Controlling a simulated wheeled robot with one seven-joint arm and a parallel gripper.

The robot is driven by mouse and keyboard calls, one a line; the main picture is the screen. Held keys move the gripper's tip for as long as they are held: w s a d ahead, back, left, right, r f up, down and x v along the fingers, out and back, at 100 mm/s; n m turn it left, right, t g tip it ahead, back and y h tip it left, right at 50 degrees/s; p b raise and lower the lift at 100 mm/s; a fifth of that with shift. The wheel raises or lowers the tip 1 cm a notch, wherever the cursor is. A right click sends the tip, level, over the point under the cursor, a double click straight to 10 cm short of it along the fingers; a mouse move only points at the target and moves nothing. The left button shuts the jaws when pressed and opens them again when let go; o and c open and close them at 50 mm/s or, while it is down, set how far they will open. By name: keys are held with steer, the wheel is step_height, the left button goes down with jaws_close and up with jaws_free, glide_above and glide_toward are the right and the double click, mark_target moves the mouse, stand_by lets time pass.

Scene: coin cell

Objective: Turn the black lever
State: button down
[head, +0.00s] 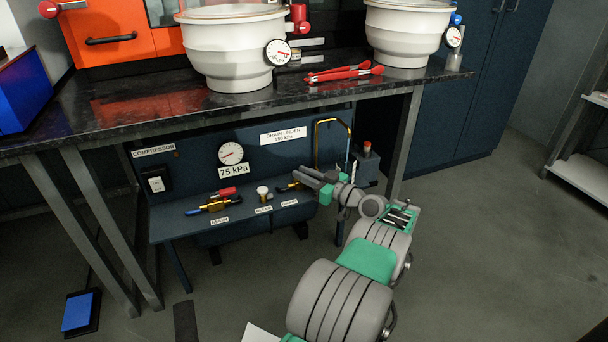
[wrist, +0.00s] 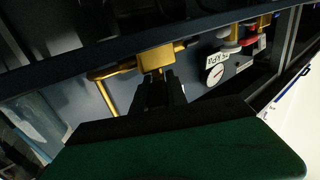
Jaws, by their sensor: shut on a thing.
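The black lever (head: 283,189) is a short dark handle on a small brass valve (head: 295,185) at the right end of the compressor shelf under the bench. My gripper (head: 312,181) reaches in from the right at this valve. In the wrist view my gripper's dark fingers (wrist: 157,78) are closed together just at the brass valve body (wrist: 154,58). The part between the fingers is mostly hidden, so the lever's exact angle cannot be told.
A larger brass valve (head: 216,205) with red and blue handles sits left on the shelf (head: 240,217). A gauge (head: 231,153) above a 75 kPa label is behind. A bent brass pipe (head: 333,122) rises near my wrist. The bench top (head: 130,117) overhangs.

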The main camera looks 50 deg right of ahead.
stand_by(0.3)
steer(key=c, duration=1.5)
jaws_free()
steer(key=shift+o, duration=0.9)
steer(key=shift+r, duration=0.1)
